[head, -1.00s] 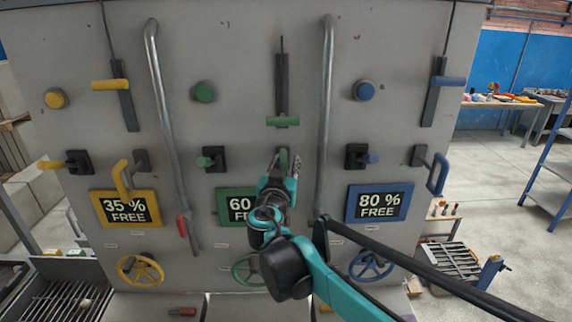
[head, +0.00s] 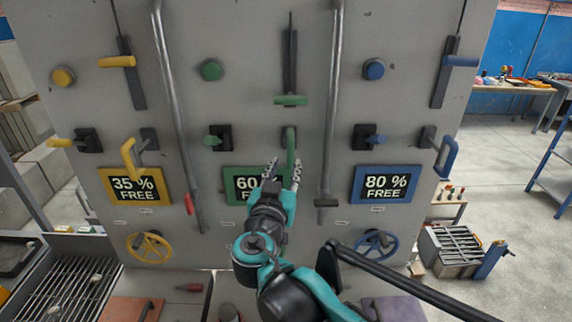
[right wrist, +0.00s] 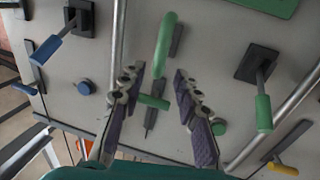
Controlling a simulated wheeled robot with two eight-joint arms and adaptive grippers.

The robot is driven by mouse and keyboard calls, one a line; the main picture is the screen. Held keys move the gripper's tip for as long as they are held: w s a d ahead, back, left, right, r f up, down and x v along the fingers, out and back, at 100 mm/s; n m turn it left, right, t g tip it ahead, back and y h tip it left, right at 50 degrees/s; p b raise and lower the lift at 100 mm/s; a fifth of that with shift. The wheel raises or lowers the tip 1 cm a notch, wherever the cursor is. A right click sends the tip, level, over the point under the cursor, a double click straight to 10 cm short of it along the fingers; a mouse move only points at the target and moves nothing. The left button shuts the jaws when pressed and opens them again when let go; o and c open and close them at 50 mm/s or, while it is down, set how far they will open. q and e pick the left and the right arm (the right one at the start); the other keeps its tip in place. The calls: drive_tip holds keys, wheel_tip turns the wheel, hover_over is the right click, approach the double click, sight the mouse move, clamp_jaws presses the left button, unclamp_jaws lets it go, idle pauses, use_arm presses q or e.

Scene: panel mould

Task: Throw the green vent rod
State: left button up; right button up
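The green vent rod, as I take it, is the dark slotted bar with a green crossbar (head: 291,100) in the upper middle of the grey panel. The crossbar sits near the slot's lower end and also shows in the right wrist view (right wrist: 153,102). Below it on the panel is a green loop handle (head: 291,150), seen in the right wrist view (right wrist: 165,45) too. My right gripper (head: 284,168) is open and empty, its fingers spread just below and in front of the loop handle. I cannot tell whether they touch it. My left gripper is not in view.
A green lever (head: 212,139) and green knob (head: 212,70) lie left of the slot. Metal pipes (head: 333,90) run down both sides. Similar yellow and blue controls flank them. A green sign (head: 230,183) is partly hidden by my arm.

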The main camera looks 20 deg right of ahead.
clamp_jaws()
drive_tip(key=n+p, duration=0.6)
drive_tip(key=n, duration=3)
approach(290, 157)
drive_tip(key=p+x, duration=0.2)
drive_tip(key=x, duration=0.5)
